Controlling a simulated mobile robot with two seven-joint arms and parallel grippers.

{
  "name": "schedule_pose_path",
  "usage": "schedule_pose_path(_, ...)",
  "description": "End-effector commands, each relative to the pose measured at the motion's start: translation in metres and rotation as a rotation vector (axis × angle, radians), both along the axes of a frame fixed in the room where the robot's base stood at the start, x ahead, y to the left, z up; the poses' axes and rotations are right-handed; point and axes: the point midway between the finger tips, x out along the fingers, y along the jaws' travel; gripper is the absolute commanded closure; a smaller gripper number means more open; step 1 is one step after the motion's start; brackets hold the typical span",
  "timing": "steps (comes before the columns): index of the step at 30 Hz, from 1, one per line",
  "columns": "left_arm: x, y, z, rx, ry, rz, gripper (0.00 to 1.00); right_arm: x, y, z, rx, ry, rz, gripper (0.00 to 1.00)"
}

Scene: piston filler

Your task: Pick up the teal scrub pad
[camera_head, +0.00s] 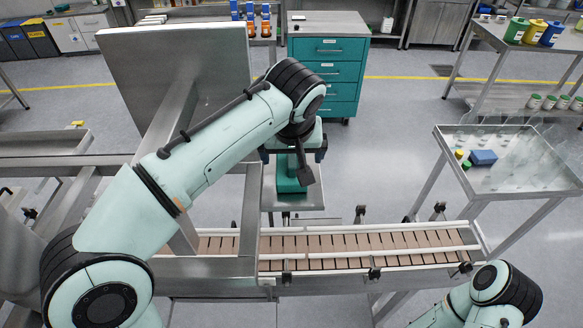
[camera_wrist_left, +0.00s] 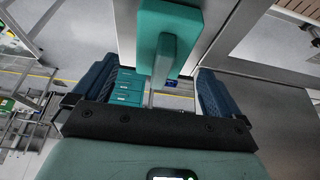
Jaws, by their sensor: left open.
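The teal scrub pad (camera_head: 291,181) lies on a small metal shelf (camera_head: 312,199) behind the conveyor. In the left wrist view the pad (camera_wrist_left: 170,18) shows as a flat teal block with a raised teal grip. My left gripper (camera_head: 293,157) is open, just above and behind the pad in the head view, partly covered by my own wrist. In the left wrist view its two dark blue fingers (camera_wrist_left: 158,72) stand wide apart, with the lower end of the pad's grip between their lines. I see no contact. My right arm shows at the bottom right; its gripper is out of view.
A slatted conveyor (camera_head: 345,246) with metal rails runs in front of the shelf. A large metal panel (camera_head: 180,75) stands left. A metal tray (camera_head: 505,170) with clear bottles and a blue item is at right. A teal drawer cabinet (camera_head: 328,65) stands behind, with open floor before it.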

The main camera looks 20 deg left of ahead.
Motion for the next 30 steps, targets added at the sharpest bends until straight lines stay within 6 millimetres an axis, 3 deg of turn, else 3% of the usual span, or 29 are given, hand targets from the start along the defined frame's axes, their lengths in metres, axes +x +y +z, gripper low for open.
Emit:
schedule_pose_path(6,0.01,0.004,-0.03,0.002,0.004,0.0,0.01,-0.003,0.0,-0.002,0.0,0.003,0.0,0.63)
schedule_pose_path(15,0.013,0.005,-0.034,0.001,0.001,-0.001,0.01,-0.003,0.0,-0.002,0.0,0.003,0.0,0.63)
schedule_pose_path(21,0.013,0.005,-0.034,0.001,0.001,-0.001,0.62,-0.003,0.0,-0.002,0.0,0.003,0.0,0.63)
schedule_pose_path(30,0.013,0.005,-0.032,0.0,0.0,-0.001,0.62,-0.003,0.0,-0.002,0.0,0.003,0.0,0.63)
